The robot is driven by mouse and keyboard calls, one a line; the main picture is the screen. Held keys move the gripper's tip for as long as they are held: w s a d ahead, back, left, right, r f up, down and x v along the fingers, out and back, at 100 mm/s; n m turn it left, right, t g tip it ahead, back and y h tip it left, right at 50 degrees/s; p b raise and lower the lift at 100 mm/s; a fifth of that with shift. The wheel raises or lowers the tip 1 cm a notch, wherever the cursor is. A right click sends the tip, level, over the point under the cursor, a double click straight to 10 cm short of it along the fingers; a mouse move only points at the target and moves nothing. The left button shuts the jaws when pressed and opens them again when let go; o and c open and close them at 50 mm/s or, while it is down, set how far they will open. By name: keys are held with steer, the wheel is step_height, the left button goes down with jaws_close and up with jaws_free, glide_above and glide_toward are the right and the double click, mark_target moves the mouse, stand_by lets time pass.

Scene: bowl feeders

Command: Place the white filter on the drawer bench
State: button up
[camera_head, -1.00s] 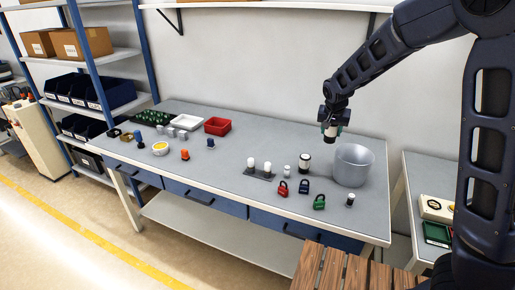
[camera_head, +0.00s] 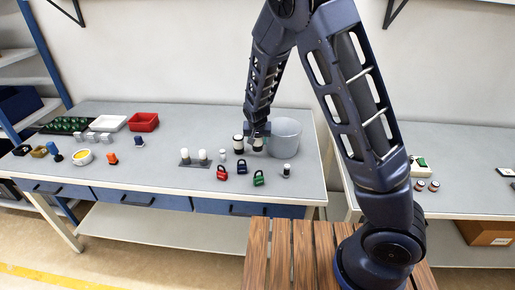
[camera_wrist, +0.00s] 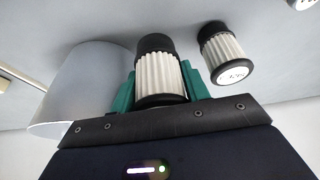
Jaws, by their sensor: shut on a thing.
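A white pleated filter with black end caps (camera_wrist: 160,75) is held between the green fingertips of my gripper (camera_wrist: 161,88). In the head view my gripper (camera_head: 257,131) is low at the back right of the drawer bench (camera_head: 145,172), a grey top over blue drawers. The held filter (camera_head: 258,144) is upright or nearly so, close to the bench top; I cannot tell whether it touches. A second similar filter (camera_head: 238,143) stands just left of it, apart, and also shows in the wrist view (camera_wrist: 224,54).
A grey bin (camera_head: 286,140) stands right beside my gripper. Red (camera_head: 222,173), blue (camera_head: 242,167) and green (camera_head: 258,179) padlocks lie in front. Two white bulbs (camera_head: 193,156) sit left. A red tray (camera_head: 144,122) is farther left. The front middle of the bench is clear.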

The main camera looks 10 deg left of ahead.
mark_target(258, 147)
steer(key=shift+f, duration=2.1)
steer(key=shift+f, duration=0.15)
steer(key=o, duration=1)
steer(key=v, duration=1.2)
steer(key=shift+r, duration=0.25)
steer(key=shift+d, duration=0.1)
